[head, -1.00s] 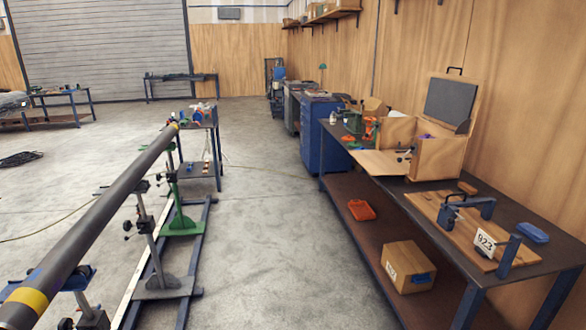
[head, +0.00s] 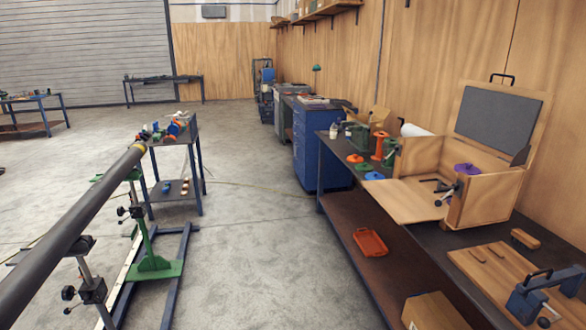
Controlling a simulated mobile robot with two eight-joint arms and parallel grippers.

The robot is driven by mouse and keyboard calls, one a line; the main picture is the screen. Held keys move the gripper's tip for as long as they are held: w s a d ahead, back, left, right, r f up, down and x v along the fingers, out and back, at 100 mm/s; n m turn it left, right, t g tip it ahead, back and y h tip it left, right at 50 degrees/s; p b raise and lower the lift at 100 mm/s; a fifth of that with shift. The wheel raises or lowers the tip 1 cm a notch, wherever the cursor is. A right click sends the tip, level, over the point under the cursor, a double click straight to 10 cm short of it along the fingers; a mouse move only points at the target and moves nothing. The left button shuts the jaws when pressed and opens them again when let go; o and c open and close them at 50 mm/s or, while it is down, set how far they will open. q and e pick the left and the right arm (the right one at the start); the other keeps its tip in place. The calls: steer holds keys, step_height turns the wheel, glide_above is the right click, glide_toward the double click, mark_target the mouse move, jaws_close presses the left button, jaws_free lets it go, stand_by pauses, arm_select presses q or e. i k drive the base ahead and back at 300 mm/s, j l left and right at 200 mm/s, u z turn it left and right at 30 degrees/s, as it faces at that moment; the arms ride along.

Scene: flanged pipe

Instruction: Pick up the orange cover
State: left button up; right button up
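On the bench at right in the head view, a small flat orange disc (head: 355,158) lies near the back left part of the bench top; it looks like the orange cover, but it is small. A taller orange spool-shaped piece (head: 380,146) stands just right of it. A green piece and a blue disc (head: 374,176) lie in front of them. Neither of my grippers shows in this view.
The bench (head: 334,150) also carries an open wooden case (head: 490,198) and a clamp board. An orange tray (head: 370,242) and a cardboard box (head: 434,312) sit on its lower shelf. A long pipe (head: 75,225) on stands runs along the left. The floor between is clear.

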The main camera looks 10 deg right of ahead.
mark_target(355, 159)
steer(key=i+j+z, duration=0.2)
steer(key=i+z, duration=0.25)
steer(key=i, duration=0.25)
steer(key=i+j+z, duration=0.45)
steer(key=i, duration=0.25)
steer(key=i+j+z, duration=0.45)
steer(key=i+j, duration=0.2)
